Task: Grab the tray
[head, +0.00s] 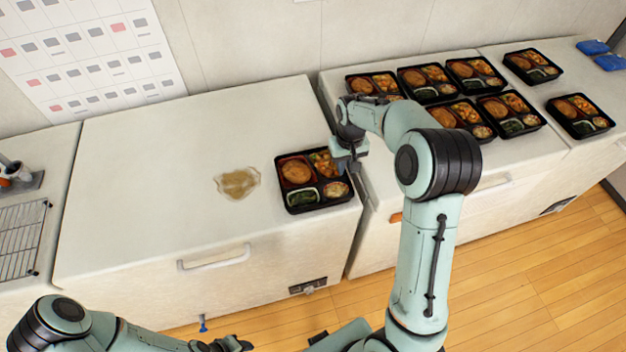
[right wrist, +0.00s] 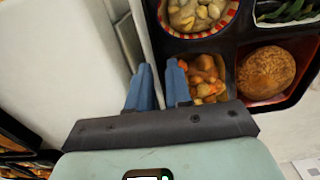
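A black bento tray (head: 318,207) with several food compartments sits on the left white counter, near its front right corner. My right gripper (head: 347,165) is at the tray's right side. In the right wrist view, the fingers of my right gripper (right wrist: 160,90) are close together at the edge of the tray (right wrist: 232,32), one outside and one over the orange food compartment. They appear shut on the wall between them; the exact contact is partly hidden. My left gripper (head: 232,345) shows low at the bottom edge, away from the tray, its fingers unclear.
A brown stain (head: 237,183) lies left of the tray. Several other bento trays (head: 429,92) stand on the counters at the right. A gap separates the left and middle counters. A wire rack (head: 22,238) is at the far left. The left counter is mostly clear.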

